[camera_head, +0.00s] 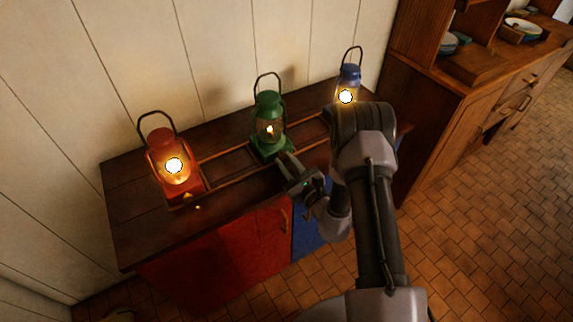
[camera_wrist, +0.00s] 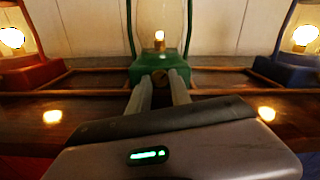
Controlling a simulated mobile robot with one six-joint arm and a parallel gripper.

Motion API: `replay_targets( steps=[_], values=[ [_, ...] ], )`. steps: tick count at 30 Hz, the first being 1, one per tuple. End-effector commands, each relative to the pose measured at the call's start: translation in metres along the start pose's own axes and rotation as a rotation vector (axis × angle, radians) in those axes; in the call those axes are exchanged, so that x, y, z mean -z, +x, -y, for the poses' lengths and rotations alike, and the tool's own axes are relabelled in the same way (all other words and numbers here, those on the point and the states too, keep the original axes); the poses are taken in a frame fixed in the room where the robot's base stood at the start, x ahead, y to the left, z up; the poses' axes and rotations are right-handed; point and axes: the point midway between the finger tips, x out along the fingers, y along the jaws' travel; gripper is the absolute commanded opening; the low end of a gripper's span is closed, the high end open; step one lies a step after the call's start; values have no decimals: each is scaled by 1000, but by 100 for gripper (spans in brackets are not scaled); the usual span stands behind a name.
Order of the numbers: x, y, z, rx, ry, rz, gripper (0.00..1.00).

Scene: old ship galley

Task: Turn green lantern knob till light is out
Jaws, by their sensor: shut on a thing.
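The green lantern (camera_head: 268,105) stands upright in the middle of the cabinet top, with a small, dim flame inside its glass. In the wrist view the green lantern's base (camera_wrist: 145,63) is straight ahead and its flame (camera_wrist: 159,37) shows above. My gripper (camera_head: 280,156) reaches the front of the lantern's base. In the wrist view my gripper (camera_wrist: 160,74) has its two fingers close together at the knob (camera_wrist: 159,77), which they largely hide. The fingers are shut on the knob.
A brightly lit red lantern (camera_head: 160,146) stands to the left and a lit blue lantern (camera_head: 349,73) to the right, partly behind my arm. Low wooden rails (camera_head: 225,153) run between the lanterns. A wooden dresser (camera_head: 440,95) with dishes stands at the right.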

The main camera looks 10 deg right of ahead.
Motion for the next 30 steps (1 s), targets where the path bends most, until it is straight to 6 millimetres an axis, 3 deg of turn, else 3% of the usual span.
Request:
replay_targets(
  steps=[18,30],
  values=[
    [2,0,0,1,-544,1,0],
    [1,0,0,0,-737,1,0]
  ],
)
